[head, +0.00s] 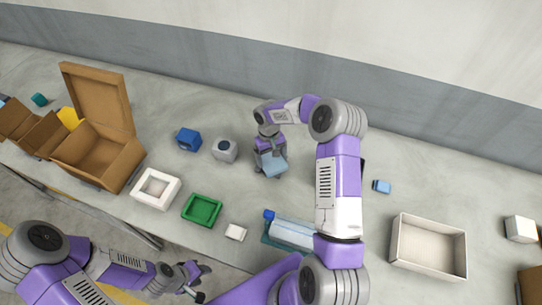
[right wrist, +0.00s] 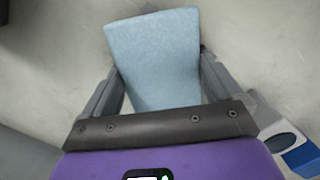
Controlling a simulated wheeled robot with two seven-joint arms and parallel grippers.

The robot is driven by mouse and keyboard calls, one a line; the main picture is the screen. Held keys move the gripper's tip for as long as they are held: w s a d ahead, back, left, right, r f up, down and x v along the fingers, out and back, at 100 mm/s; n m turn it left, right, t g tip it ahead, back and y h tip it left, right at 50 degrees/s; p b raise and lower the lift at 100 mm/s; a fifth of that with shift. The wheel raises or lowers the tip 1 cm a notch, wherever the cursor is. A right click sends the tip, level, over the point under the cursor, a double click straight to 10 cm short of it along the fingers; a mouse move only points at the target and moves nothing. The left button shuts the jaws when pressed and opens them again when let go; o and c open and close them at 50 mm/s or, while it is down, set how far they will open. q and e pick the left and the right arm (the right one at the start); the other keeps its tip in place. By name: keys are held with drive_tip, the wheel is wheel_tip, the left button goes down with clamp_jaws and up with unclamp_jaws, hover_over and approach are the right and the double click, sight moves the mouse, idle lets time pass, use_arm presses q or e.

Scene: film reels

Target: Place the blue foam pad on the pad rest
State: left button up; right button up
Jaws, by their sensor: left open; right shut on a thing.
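The blue foam pad (head: 273,163) is a pale blue slab. My right gripper (head: 268,152) is shut on it above the middle of the table. In the right wrist view the pad (right wrist: 153,55) sits between the two fingers, its broad face toward the camera; whether it touches the table is unclear. My left gripper (head: 192,277) is open and empty, off the table's front edge. I cannot tell for certain which thing is the pad rest; a white square tray (head: 138,193) and a green tray (head: 189,214) stand at the front left.
A blue box (head: 188,139) and a grey box (head: 224,150) stand left of the pad. A small white block (head: 235,232) and a teal-based, pale blue object (head: 291,233) lie in front. A cardboard box (head: 112,165) stands left, a large white tray (head: 429,264) right.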

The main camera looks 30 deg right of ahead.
sight(269, 155)
drive_tip(key=shift+f, duration=0.2)
drive_tip(key=o, duration=0.7)
drive_tip(key=shift+r, duration=0.15)
drive_tip(key=r, duration=0.4)
drive_tip(key=w+r, duration=0.1)
drive_tip(key=r, duration=0.7)
drive_tip(key=shift+w, duration=0.25)
drive_tip(key=shift+p, duration=0.3)
